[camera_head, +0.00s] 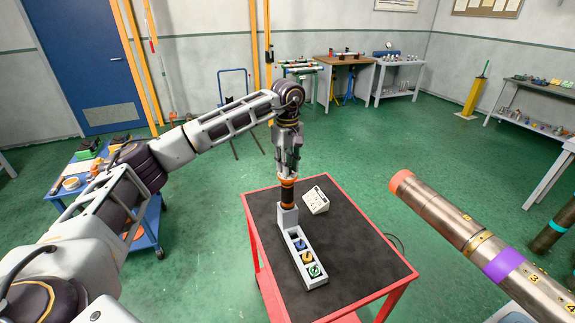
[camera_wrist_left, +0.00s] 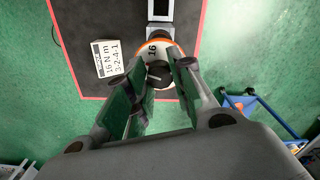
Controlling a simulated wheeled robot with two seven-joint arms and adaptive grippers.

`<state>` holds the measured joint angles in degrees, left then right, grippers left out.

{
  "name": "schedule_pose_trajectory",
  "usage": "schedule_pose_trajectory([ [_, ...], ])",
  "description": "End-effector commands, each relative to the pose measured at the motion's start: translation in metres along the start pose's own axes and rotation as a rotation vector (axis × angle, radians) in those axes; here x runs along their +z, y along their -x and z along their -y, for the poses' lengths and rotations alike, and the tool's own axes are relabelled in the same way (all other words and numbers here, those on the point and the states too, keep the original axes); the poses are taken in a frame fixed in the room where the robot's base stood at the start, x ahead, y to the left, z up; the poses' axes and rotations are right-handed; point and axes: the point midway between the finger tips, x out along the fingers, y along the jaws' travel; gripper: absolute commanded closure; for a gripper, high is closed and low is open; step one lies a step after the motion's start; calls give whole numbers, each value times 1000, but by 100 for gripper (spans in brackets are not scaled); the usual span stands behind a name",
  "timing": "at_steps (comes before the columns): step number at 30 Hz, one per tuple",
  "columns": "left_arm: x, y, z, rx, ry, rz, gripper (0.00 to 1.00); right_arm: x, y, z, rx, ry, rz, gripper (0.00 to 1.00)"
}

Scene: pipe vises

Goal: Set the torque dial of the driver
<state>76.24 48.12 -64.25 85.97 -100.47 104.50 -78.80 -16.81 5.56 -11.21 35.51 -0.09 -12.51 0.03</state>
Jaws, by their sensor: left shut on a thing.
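The driver (camera_head: 288,192), dark with orange bands, stands upright at the back end of a grey holder (camera_head: 288,216) on the red-edged table. My left gripper (camera_head: 288,170) comes down from above and is shut on the driver's top. In the left wrist view, the fingers of the left gripper (camera_wrist_left: 160,78) are on both sides of the driver's dark top. A pale dial ring (camera_wrist_left: 152,49) with an orange edge shows "16"; the fingers hide part of it. A white card (camera_head: 316,200) lies beside the holder; in the wrist view the card (camera_wrist_left: 108,58) reads "16 N m" and "3-2-4-1". My right gripper is out of view.
The holder's tray carries blue, yellow and green round pieces (camera_head: 306,256). The dark table top (camera_head: 350,250) is clear at right. A large metal pipe (camera_head: 450,225) with an orange end and purple band crosses the right foreground. A blue cart (camera_head: 145,240) stands behind my left arm.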

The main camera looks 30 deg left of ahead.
Motion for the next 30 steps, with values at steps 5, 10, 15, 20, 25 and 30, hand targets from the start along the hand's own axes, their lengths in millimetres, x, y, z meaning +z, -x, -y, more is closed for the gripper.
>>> schedule_pose_trajectory([
  [5, 0, 0, 0, -1, 0, 0, 100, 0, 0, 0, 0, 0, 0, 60],
  [10, 0, 0, 0, -1, 0, 0, 100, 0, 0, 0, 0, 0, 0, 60],
  [15, 0, 0, 0, -1, 0, 0, 100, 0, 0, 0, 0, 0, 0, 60],
  [20, 0, 0, 0, -1, 0, 0, 65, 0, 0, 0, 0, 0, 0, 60],
  [25, 0, 0, 0, 0, 0, 0, 53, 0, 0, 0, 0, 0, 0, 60],
  [30, 0, 0, 0, 0, 0, 0, 53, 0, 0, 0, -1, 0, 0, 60],
])
